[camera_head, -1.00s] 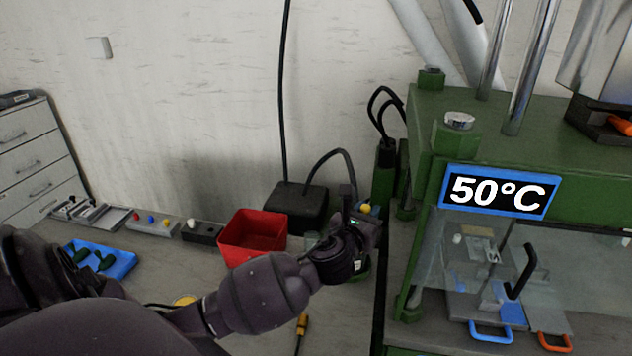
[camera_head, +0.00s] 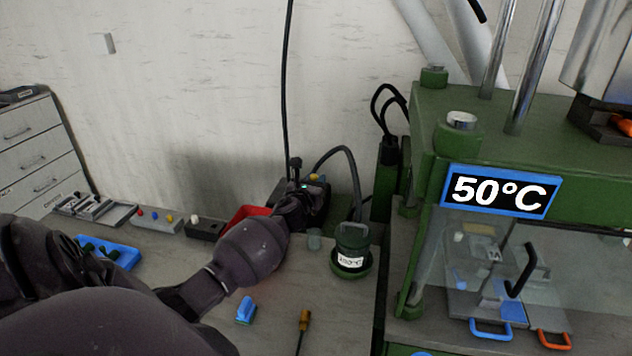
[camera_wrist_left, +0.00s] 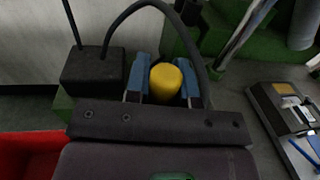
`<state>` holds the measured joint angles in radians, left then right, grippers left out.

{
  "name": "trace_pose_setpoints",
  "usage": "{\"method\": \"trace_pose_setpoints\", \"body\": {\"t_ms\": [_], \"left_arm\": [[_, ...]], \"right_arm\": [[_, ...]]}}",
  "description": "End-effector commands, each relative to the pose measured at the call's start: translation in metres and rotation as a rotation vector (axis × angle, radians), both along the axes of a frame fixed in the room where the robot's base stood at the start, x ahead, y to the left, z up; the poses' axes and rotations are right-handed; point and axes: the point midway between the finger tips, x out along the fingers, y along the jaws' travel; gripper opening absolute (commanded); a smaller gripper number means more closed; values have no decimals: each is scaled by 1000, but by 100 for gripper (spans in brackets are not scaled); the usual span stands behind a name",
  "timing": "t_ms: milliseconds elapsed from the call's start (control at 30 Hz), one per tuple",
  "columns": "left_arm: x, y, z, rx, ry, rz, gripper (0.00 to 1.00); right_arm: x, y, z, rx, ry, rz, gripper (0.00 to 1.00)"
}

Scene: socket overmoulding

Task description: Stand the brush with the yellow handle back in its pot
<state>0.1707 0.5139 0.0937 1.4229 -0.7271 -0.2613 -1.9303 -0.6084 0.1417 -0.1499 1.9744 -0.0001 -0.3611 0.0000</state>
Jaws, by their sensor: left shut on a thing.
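My left gripper (camera_head: 312,185) is shut on the yellow handle of the brush (camera_wrist_left: 165,82). In the left wrist view the rounded yellow end shows between the two blue fingers; the bristles are hidden. I cannot tell for sure which vessel is the brush's pot. My right gripper is not in view.
A red bin (camera_head: 243,214) is partly behind my left arm; a black box with cables (camera_wrist_left: 92,71) is close by. A blue-handled brush (camera_head: 246,310) and an orange-handled tool (camera_head: 304,320) lie in front. The green press (camera_head: 425,150) stands at the right.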

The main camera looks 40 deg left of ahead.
Motion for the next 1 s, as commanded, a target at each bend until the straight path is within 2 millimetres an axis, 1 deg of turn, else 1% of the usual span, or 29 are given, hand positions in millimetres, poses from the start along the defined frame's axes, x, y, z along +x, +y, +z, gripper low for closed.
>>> {"method": "trace_pose_setpoints", "body": {"t_ms": [167, 500, 867, 1000], "left_arm": [[-1, 0, 1, 2, 2, -1, 0], [-1, -1, -21, -1, 0, -1, 0], [-1, -1, -44, 1, 0, 0, 0], [-1, -1, -53, 0, 1, 0, 0]], "right_arm": [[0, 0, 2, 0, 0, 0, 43], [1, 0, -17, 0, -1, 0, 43], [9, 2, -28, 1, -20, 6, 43], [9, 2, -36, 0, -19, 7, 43]]}}
